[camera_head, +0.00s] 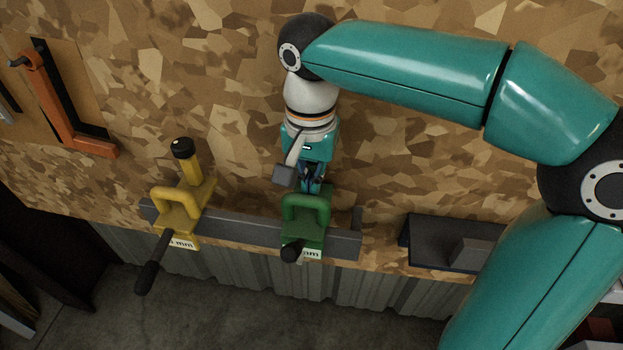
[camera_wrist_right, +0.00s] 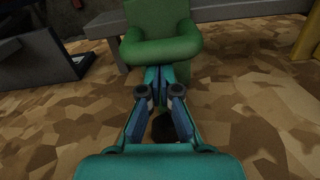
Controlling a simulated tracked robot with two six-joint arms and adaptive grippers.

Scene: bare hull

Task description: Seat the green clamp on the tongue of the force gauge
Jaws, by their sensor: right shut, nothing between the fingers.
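The green clamp (camera_head: 306,222) hangs on a grey rail along the front edge of the bench, with its loop handle up and a label on its front. It also shows at the top of the wrist view (camera_wrist_right: 162,25). My right gripper (camera_head: 312,184) is directly behind the clamp's loop handle, pointing down at it. Its fingers (camera_wrist_right: 160,78) are shut with nothing held, close to the loop; I cannot tell if they touch it. A dark grey fixture with a raised block (camera_head: 440,240), likely the force gauge, sits right of the rail. My left gripper is out of view.
A yellow clamp (camera_head: 181,212) with a dark handle sits on the same grey rail (camera_head: 250,230), to the left. An orange tool (camera_head: 62,108) lies at the far left. The chipboard surface (camera_head: 225,100) behind the rail is mostly clear. My right arm spans the right side.

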